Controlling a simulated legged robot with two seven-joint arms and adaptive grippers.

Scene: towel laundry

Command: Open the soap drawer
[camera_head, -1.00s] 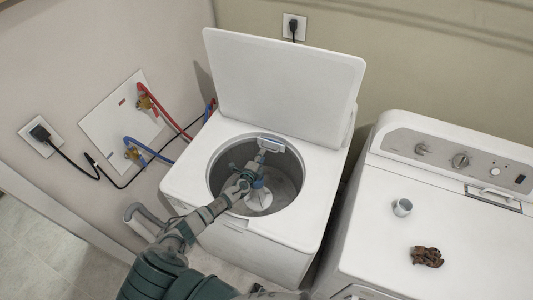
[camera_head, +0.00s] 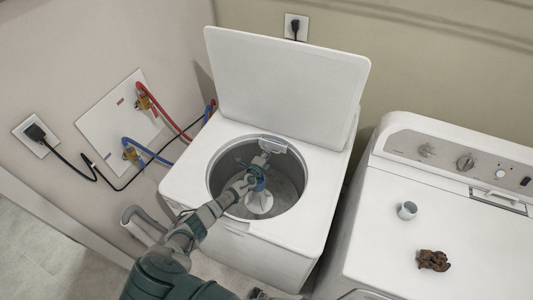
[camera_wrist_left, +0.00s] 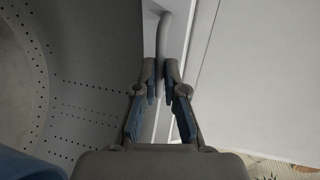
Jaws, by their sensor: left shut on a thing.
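The soap drawer (camera_head: 273,144) is a small pale part at the back rim of the open top-loading washer (camera_head: 180,187). My left arm reaches across the front rim into the opening. My left gripper (camera_head: 262,158) is at the drawer, partly hidden by its own links. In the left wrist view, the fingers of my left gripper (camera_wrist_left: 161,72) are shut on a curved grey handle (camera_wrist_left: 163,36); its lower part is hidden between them. A dark part (camera_head: 260,294) at the bottom edge may be my right gripper, but too little shows.
The washer lid (camera_head: 285,85) stands open behind the drum (camera_head: 285,190). A dryer (camera_head: 385,235) stands at the right, with a small cup (camera_head: 407,210) and a brown crumpled thing (camera_head: 433,260) on top. Red and blue hoses (camera_head: 145,150) run along the left wall.

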